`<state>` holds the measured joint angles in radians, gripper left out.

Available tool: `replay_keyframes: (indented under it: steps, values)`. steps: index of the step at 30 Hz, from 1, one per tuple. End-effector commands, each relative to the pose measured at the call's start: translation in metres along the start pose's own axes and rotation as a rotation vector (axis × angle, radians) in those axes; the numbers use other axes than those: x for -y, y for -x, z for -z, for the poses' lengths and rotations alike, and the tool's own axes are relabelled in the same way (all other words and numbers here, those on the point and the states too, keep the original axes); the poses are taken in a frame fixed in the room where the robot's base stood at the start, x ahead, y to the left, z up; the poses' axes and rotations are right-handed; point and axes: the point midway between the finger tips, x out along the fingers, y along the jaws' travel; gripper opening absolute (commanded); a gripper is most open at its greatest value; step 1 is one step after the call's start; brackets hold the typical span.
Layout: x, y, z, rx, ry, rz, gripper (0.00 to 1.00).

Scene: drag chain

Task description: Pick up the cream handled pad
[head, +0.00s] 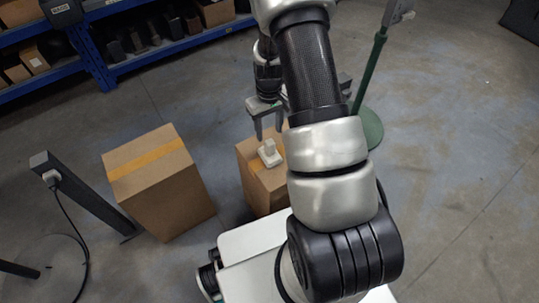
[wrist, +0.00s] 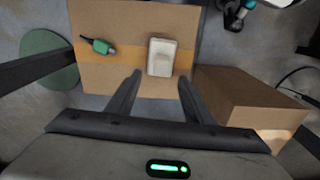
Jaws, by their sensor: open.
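The cream handled pad (head: 269,153) sits on top of a cardboard box (head: 249,171), on its tape strip. In the wrist view the pad (wrist: 161,57) is a pale rounded block seen from above, lying on the orange tape. My gripper (head: 269,137) is open and empty, above the box and close to the pad in the head view. In the wrist view my gripper's fingers (wrist: 160,75) point toward the pad, spread wider than it, with the pad beyond and between them. My arm hides part of the box in the head view.
A green-bodied item (wrist: 98,45) lies on the same tape, left of the pad. A second taped box (head: 155,175) stands to the left. A green stand (head: 371,125) is behind my arm. A dark post (head: 85,195) and cable are at far left; blue shelving (head: 92,60) is behind.

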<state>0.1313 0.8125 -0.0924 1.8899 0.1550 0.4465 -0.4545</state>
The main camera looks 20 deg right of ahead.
Motion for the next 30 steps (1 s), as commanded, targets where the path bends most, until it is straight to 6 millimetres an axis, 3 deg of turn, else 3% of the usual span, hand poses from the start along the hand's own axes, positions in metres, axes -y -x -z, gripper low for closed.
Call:
replay_keyframes:
  steps: [3, 11, 21, 29, 30]
  values:
    - [0.000, -0.022, -0.001, 0.001, -0.001, 0.001, 0.47]
    - [0.000, -0.036, -0.001, 0.000, -0.001, 0.000, 0.47]
    - [0.001, -0.081, -0.008, 0.001, -0.001, 0.001, 0.47]
    - [0.001, -0.083, -0.008, -0.001, 0.000, 0.000, 0.47]
    - [0.001, -0.083, -0.008, -0.001, 0.000, 0.000, 0.40]
